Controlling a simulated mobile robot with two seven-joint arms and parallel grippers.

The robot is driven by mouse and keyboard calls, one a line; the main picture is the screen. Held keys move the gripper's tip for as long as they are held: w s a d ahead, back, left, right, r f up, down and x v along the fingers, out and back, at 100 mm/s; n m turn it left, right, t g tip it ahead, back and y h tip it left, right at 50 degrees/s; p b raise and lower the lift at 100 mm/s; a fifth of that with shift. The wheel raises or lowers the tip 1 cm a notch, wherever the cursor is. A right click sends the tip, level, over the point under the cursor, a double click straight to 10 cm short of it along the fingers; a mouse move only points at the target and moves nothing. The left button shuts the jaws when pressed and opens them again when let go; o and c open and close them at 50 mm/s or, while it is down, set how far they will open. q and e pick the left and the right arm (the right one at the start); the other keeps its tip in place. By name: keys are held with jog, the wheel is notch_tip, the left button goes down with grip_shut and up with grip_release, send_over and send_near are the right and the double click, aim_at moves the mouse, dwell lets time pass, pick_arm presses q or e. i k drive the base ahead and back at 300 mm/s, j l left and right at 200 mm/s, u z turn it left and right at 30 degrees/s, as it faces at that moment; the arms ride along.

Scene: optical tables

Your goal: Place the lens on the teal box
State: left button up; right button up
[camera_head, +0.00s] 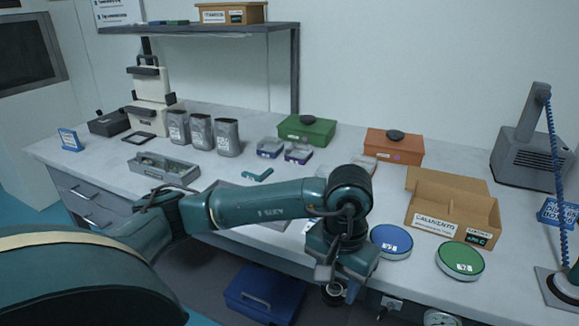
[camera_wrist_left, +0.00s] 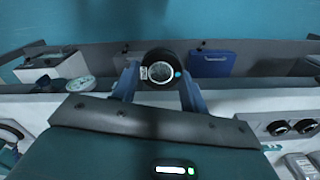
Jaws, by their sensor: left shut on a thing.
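The lens (camera_wrist_left: 160,68), a short black cylinder with a glassy round face, sits between the two blue-grey fingers of my left gripper in the left wrist view. My left gripper (camera_head: 333,284) is shut on it, pointing down at the table's front edge; the lens (camera_head: 336,297) shows partly below the fingers in the head view. No box looks clearly teal; the closest is a green box (camera_head: 322,133) with a dark round thing on its lid, at the back of the table, apart from the gripper. My right gripper is not in view.
An orange box (camera_head: 392,149), an open cardboard box (camera_head: 452,207), blue (camera_head: 391,241) and green (camera_head: 459,261) round discs lie to the right. Grey pouches (camera_head: 200,131) and a grey tray (camera_head: 163,171) are left. A shelf (camera_head: 200,28) overhangs the back left. A blue box (camera_head: 262,293) is below the table.

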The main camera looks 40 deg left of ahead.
aim_at(258, 169)
jog(key=k+j+z, duration=0.1)
jog(key=j+z, duration=0.15)
jog(key=j, duration=0.2)
jog(key=k+j+z, duration=0.1)
jog(key=j+z, duration=0.15)
jog(key=j, duration=0.15)
jog(key=k+j, duration=0.15)
jog(key=j, duration=0.2)
jog(key=k+j+z, duration=0.1)
jog(key=j, duration=0.25)
jog(key=k+j, duration=0.15)
jog(key=j, duration=0.2)
jog(key=k+j+z, duration=0.1)
jog(key=j, duration=0.25)
jog(key=k+j, duration=0.2)
jog(key=j, duration=0.15)
jog(key=i+j, duration=0.1)
jog(key=j, duration=0.2)
jog(key=i+j, duration=0.1)
jog(key=j, duration=0.2)
jog(key=i, duration=0.55)
